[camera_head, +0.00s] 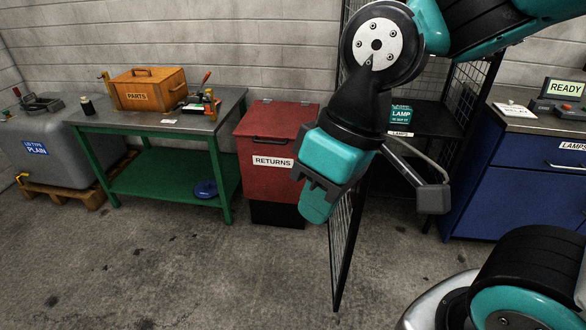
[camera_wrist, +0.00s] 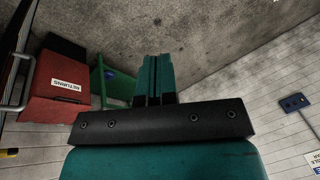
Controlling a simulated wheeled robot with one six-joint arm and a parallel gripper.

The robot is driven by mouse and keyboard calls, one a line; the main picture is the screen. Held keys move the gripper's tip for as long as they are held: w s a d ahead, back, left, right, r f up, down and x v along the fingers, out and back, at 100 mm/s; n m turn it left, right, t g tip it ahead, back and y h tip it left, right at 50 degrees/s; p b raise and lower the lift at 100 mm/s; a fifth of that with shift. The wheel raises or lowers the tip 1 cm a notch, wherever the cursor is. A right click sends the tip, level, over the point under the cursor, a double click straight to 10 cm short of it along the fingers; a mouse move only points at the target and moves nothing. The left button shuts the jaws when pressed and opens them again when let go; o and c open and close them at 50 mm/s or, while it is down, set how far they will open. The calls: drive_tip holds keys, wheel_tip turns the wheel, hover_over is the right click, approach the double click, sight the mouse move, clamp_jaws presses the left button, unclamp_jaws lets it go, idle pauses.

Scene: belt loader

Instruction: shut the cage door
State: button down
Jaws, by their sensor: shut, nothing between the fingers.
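The cage door (camera_head: 343,235) is a dark-framed mesh panel. It stands open, swung out from the dark cage (camera_head: 461,95) into the floor space and seen nearly edge-on. My arm hides its upper part. My gripper (camera_head: 317,207) is shut and empty, hanging at the left of the door in the picture. I cannot tell whether it touches the door. In the wrist view my shut fingers (camera_wrist: 154,80) have nothing between them. A dark mesh edge of the door and a pale grey bar like a handle (camera_wrist: 16,107) show at the far left there.
A red RETURNS bin (camera_head: 268,150) stands left of the door, beside a green workbench (camera_head: 135,123). Inside the cage a LAMP box (camera_head: 401,114) sits on a shelf. A blue cabinet (camera_head: 520,185) is to the right. The floor in front is clear.

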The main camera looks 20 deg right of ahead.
drive_tip(key=w+d+f+m+t+h, duration=0.1)
drive_tip(key=w+d+f+m+h, duration=0.25)
drive_tip(key=w, duration=0.55)
drive_tip(key=w+d+f+m+t+h, duration=0.1)
drive_tip(key=w+d+f+m+h, duration=0.25)
drive_tip(key=w, duration=0.55)
drive_tip(key=w+d+f+m+h, duration=0.3)
drive_tip(key=w+f, duration=0.1)
drive_tip(key=w, duration=0.5)
drive_tip(key=w+d+f+p, duration=0.1)
drive_tip(key=d+f+p, duration=0.3)
drive_tip(key=d+f, duration=0.4)
drive_tip(key=shift+w+d+m, duration=0.15)
drive_tip(key=shift+d+m, duration=0.15)
drive_tip(key=shift+d, duration=0.55)
